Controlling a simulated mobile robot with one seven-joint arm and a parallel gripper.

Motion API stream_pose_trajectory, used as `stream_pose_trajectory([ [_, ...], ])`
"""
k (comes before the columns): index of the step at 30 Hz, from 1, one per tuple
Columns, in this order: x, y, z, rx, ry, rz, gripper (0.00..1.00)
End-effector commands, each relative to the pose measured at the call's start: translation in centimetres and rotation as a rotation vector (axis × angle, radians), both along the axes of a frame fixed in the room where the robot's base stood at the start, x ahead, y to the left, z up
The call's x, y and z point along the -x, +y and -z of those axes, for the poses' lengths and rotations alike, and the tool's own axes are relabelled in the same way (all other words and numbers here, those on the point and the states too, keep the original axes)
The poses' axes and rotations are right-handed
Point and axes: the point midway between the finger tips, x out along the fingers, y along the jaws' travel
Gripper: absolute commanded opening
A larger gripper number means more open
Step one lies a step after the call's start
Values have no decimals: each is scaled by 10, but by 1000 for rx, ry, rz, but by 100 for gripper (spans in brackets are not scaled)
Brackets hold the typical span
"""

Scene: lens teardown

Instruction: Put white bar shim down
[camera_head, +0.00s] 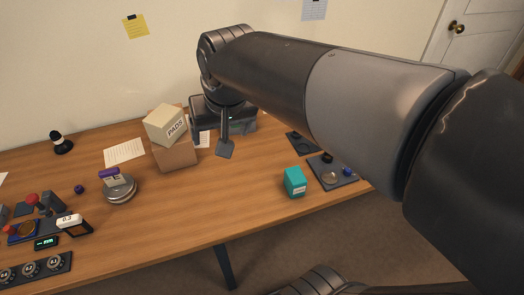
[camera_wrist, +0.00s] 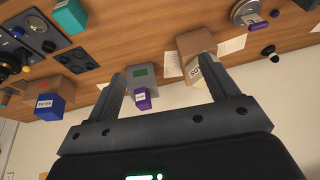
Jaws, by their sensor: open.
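A small white bar with dark print (camera_head: 69,220), which looks like the white bar shim, rests on a dark piece at the left of the table in the head view. I cannot make out its label for sure. My gripper (camera_head: 225,147) is over the back middle of the table, well to the right of that bar. In the wrist view the two fingers of my gripper (camera_wrist: 160,85) stand wide apart with nothing held between them. No white bar shows between or near the fingers there.
A cream PADS box (camera_head: 165,124) sits on a brown box (camera_head: 175,153) just left of my gripper. A grey device (camera_wrist: 143,78) with a green screen lies beyond the fingers. A teal box (camera_head: 295,181) stands front right. Bare wood (camera_head: 215,195) lies between.

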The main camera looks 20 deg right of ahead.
Motion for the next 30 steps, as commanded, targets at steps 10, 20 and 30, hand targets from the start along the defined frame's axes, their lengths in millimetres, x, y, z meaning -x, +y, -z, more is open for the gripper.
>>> stream_pose_trajectory([
  [10,80,-63,25,64,-110,20,80],
  [20,92,-70,32,80,-124,19,80],
  [30,92,-69,32,79,-124,20,80],
])
